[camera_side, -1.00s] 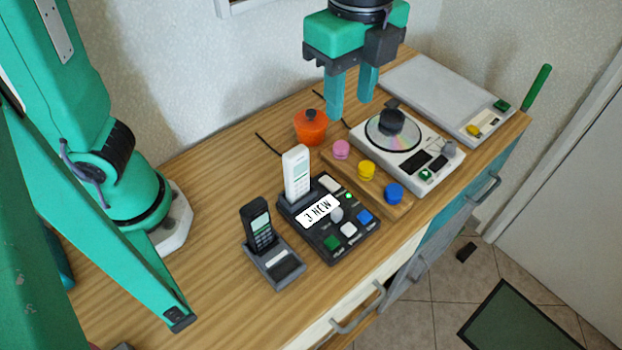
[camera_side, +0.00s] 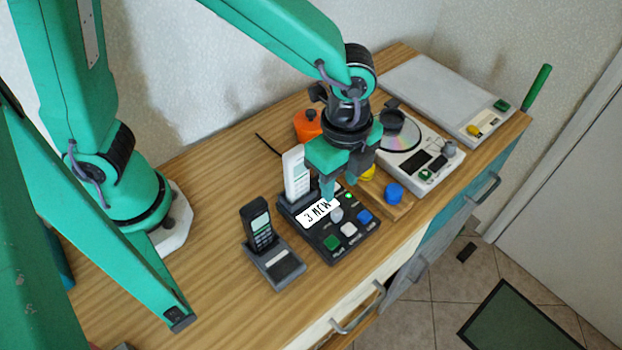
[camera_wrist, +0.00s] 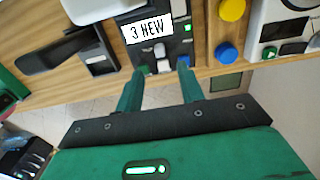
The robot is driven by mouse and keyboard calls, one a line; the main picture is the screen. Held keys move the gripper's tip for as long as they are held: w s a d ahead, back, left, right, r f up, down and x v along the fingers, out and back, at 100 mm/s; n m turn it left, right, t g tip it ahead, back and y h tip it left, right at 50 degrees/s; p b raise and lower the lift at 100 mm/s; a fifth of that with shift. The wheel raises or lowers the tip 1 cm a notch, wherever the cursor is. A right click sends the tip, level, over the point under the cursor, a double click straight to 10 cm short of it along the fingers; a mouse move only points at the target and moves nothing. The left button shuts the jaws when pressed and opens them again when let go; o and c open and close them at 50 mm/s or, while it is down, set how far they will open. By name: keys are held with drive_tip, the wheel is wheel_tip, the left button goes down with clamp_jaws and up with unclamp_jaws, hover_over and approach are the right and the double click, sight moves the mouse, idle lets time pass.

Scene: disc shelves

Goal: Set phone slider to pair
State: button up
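The dark phone base (camera_side: 322,246) has a label reading "3 NEW" (camera_side: 317,212), a grey knob (camera_side: 336,215), green (camera_side: 332,243), white (camera_side: 348,229) and blue (camera_side: 364,216) buttons, and a small green light (camera_side: 348,195). A white handset (camera_side: 296,174) stands upright at its back left. A pale block, perhaps the slider, shows in the wrist view (camera_wrist: 178,8); my gripper hides that spot in the side view. My gripper (camera_side: 340,191) hangs over the base's back right, its fingers apart and empty. In the wrist view the fingertips (camera_wrist: 160,72) flank the buttons. Contact cannot be told.
A black phone (camera_side: 260,226) stands in its cradle (camera_side: 276,264) on the left. A wooden block with yellow (camera_side: 367,173) and blue (camera_side: 393,193) knobs, an orange pot (camera_side: 306,122) and a disc player (camera_side: 418,160) lie right and behind. The front left counter is clear.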

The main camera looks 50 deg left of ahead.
sight(337, 210)
drive_tip(key=shift+f, duration=0.1)
drive_tip(key=shift+f, duration=3.8)
clamp_jaws()
